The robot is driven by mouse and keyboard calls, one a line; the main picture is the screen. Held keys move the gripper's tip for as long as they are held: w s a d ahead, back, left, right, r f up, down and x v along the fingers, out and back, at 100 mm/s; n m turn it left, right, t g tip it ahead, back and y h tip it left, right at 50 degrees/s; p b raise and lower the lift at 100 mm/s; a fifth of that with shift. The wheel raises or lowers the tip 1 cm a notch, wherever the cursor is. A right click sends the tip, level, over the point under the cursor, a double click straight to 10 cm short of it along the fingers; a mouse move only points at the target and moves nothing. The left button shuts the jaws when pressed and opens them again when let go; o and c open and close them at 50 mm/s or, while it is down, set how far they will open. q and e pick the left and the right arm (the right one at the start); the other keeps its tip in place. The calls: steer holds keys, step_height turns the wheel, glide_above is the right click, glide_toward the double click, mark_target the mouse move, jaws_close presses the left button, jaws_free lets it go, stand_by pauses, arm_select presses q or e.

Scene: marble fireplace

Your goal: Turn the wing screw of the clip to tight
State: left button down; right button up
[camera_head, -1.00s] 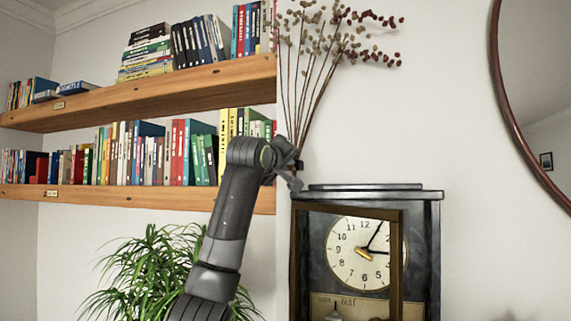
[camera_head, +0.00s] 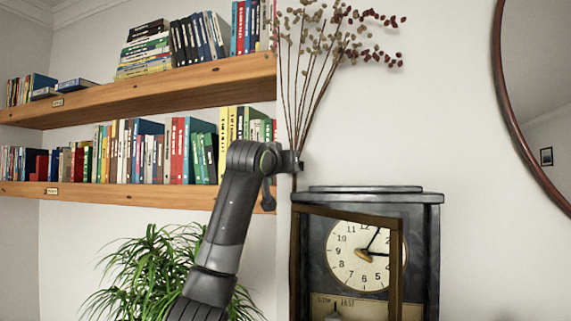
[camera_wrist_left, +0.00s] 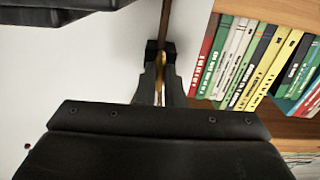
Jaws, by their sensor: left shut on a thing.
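My left gripper (camera_head: 295,163) is at the lower stems of the dried bunch (camera_head: 305,95), left of and above the clock. In the left wrist view its fingers (camera_wrist_left: 160,68) are shut on a small brass-coloured piece (camera_wrist_left: 159,86), which appears to be the wing screw, seen edge-on. A thin brown stem (camera_wrist_left: 167,22) runs up from just beyond the fingertips. The clip's body is hidden or merges with the dark fingers, so I cannot tell how tight it is. My right gripper is not in view.
A black mantel clock (camera_head: 424,250) with its framed door ajar stands below right. Wooden shelves (camera_head: 150,85) with books are at the left, close to my wrist. A green plant (camera_head: 150,270) is below. A round mirror (camera_head: 550,110) hangs at the right.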

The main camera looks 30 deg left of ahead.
arm_select(q)
steer(key=shift+f+m, duration=0.1)
steer(key=shift+m, duration=0.2)
steer(key=c, duration=1.5)
jaws_free()
steer(key=shift+c, duration=0.2)
steer(key=shift+s, duration=0.15)
steer(key=b+v, duration=0.8)
steer(key=v, duration=0.9)
steer(key=shift+a, duration=0.1)
